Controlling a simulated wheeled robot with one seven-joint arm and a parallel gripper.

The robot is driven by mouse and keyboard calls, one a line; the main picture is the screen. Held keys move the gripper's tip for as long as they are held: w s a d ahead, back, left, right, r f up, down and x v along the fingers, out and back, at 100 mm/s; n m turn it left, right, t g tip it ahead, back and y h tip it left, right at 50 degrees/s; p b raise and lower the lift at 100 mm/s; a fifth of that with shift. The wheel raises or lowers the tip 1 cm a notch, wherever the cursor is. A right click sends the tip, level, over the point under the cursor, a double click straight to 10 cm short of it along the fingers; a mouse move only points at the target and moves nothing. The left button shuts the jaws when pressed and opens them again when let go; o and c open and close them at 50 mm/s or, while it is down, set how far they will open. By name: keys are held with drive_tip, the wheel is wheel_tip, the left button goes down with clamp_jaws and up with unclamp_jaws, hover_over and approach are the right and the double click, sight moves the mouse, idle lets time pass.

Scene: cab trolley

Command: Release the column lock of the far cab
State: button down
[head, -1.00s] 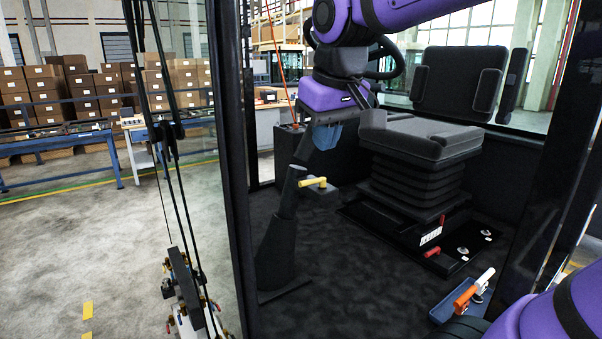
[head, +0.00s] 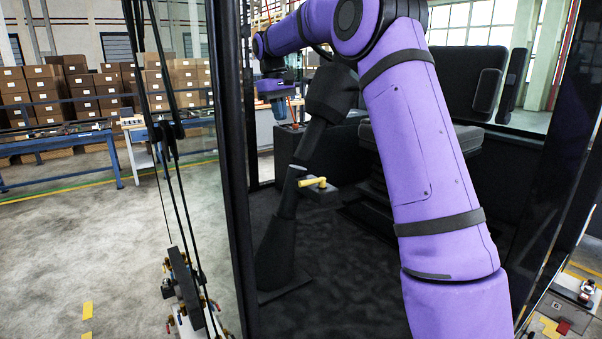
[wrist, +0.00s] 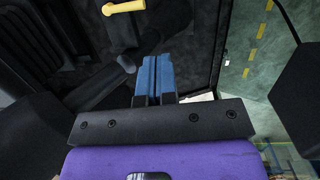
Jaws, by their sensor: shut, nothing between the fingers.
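The column lock is a yellow lever (head: 313,182) on the side of the dark steering column (head: 277,235), which leans up from the cab floor. The lever also shows at the top edge of the wrist view (wrist: 122,7). My gripper's blue fingers (wrist: 156,68) are shut and empty in the wrist view, apart from the lever and the column.
The seat (head: 462,135) stands right of the column, partly hidden by my arm. A dark cab post (head: 232,190) and hanging black cables (head: 165,130) are at the left. Dark bare cab floor (head: 335,275) lies right of the column's foot.

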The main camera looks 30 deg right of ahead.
drive_tip(key=w+d+f+g, duration=0.1)
drive_tip(key=w+d+f, duration=0.6)
drive_tip(key=w+f, duration=0.1)
drive_tip(key=shift+d+f+g+y, duration=0.25)
drive_tip(key=shift+f+g+y, duration=0.15)
drive_tip(key=shift+f, duration=0.3)
drive_tip(key=s+f, duration=0.7)
drive_tip(key=f, duration=0.3)
drive_tip(key=shift+f, duration=0.2)
